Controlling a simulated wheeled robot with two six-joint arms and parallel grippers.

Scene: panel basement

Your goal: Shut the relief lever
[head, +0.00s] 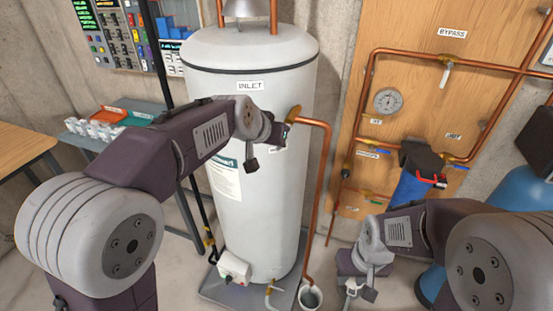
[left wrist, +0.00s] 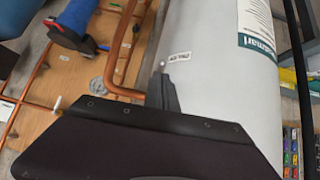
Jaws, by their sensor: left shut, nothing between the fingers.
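The relief valve (head: 293,115) is a small brass-coloured fitting on the right side of the white tank, at the top of a copper discharge pipe (head: 328,180). My left wrist overlaps its near side, so I cannot make out how the lever stands. My left gripper (head: 252,164) is shut and empty, in front of the tank just left of and below the valve. In the left wrist view its dark fingers (left wrist: 164,95) are close to the tank and a small white label (left wrist: 180,57). My right gripper (head: 369,294) hangs low at the right, pointing down; its jaw opening is unclear.
The white tank (head: 240,70) fills the middle. The discharge pipe ends over a bucket (head: 311,297). A wooden board (head: 425,75) with copper pipes, a gauge (head: 388,101) and valves stands to the right. Blue cylinders are at the far right, a grey table (head: 150,150) at the left.

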